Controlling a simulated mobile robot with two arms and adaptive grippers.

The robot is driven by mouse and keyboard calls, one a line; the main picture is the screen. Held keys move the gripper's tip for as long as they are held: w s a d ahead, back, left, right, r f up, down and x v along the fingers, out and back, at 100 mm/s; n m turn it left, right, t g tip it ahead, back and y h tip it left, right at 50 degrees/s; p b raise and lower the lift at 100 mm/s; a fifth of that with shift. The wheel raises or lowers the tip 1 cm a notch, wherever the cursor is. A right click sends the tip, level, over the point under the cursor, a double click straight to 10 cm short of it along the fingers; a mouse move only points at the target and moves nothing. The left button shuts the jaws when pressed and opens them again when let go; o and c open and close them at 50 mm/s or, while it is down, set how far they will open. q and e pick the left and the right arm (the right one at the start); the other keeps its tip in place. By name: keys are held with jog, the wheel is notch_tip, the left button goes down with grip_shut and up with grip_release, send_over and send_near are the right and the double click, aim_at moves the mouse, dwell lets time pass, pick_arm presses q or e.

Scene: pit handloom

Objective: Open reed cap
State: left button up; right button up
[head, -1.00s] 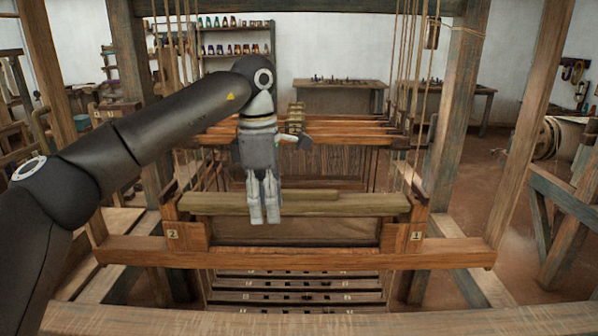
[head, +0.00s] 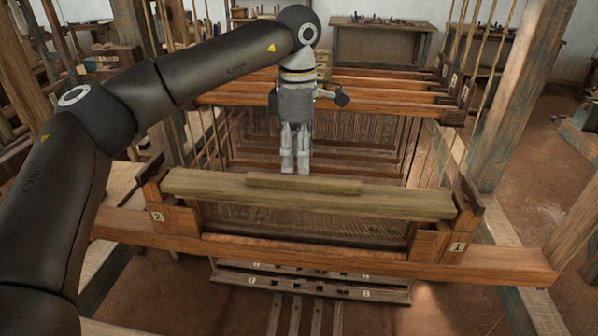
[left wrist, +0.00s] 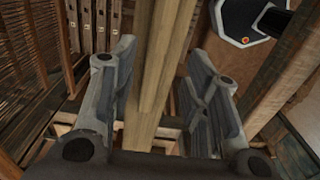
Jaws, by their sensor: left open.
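The reed cap (head: 400,203) is a long greenish wooden beam with a raised strip (head: 325,186) along its top middle. It lies across the loom's reed frame between the posts marked 2 and 1. My left gripper (head: 295,168) points down at the raised strip's rear edge, left of its middle. In the left wrist view the gripper's fingers (left wrist: 160,95) are spread, and the reed cap (left wrist: 165,50) runs between them in the picture. I cannot tell any contact. My right gripper is not in view.
An orange-brown beam (head: 330,262) crosses in front, below the cap. Several harness bars (head: 390,100) hang behind it. Numbered treadles (head: 310,283) lie below. Tall loom posts (head: 515,110) and cords stand at the sides. Workbenches (head: 380,30) are at the back.

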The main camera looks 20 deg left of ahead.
aim_at(298, 179)
pick_arm(q)
jog(key=f, duration=0.4)
jog(key=shift+w+f+p, duration=0.25)
jog(key=shift+f+p, duration=0.05)
jog(key=shift+p, duration=0.1)
jog(key=shift+s+f, duration=0.1)
jog(key=shift+f, duration=0.65)
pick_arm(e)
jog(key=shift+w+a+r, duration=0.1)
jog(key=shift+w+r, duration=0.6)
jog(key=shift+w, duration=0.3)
pick_arm(q)
jog(key=shift+c, duration=0.4)
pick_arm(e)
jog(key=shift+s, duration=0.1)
pick_arm(q)
grip_shut()
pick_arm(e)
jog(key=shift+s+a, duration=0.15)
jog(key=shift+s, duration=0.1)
